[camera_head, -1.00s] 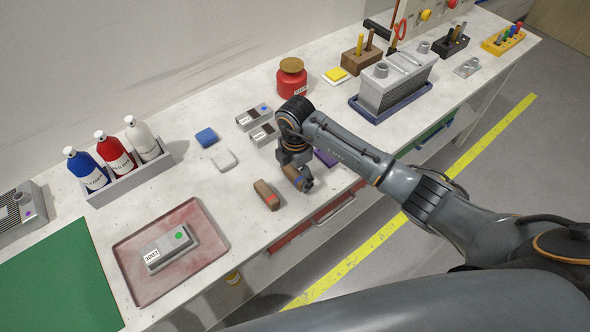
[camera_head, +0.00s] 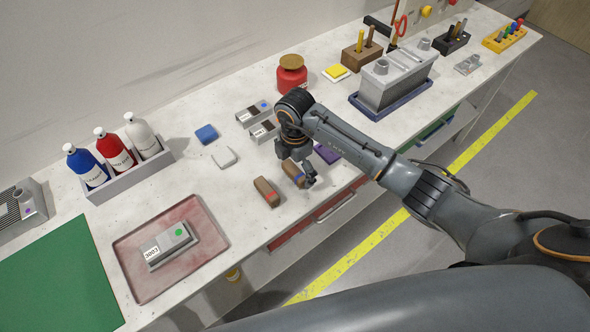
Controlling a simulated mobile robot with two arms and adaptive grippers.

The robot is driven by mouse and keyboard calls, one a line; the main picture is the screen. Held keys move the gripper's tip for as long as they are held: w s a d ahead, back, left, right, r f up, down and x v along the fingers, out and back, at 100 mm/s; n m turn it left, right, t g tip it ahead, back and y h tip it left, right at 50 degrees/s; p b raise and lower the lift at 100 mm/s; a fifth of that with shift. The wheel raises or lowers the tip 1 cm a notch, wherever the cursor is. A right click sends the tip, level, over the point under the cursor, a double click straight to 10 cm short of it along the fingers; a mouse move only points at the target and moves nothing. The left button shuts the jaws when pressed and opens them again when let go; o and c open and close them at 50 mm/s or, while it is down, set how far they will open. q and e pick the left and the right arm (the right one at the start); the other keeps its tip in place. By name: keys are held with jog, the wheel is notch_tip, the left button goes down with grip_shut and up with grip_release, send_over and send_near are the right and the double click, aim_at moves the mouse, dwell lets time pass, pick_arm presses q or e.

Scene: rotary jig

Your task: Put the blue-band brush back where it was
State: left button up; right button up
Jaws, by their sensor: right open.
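The blue-band brush (camera_head: 291,170) is a brown block with a blue band, at the front part of the bench, partly covered by my gripper. A similar brown brush with a red band (camera_head: 267,192) lies just to its left, apart from it. My right gripper (camera_head: 303,180) points down at the blue-band brush. Its jaws are open around or beside the brush; I cannot tell whether they touch it. The brush looks to be resting on the bench top. My left gripper is not in view.
A purple block (camera_head: 327,153) lies close to the right of the gripper. Grey labelled blocks (camera_head: 264,131) and a red jar (camera_head: 291,76) stand behind. A red tray (camera_head: 207,213) holds a grey box (camera_head: 171,246). Bare bench lies between the tray and the red-band brush.

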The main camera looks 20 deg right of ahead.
aim_at(295, 170)
notch_tip(295, 170, up, 11)
jog(key=b, duration=0.1)
jog(key=shift+b, duration=0.35)
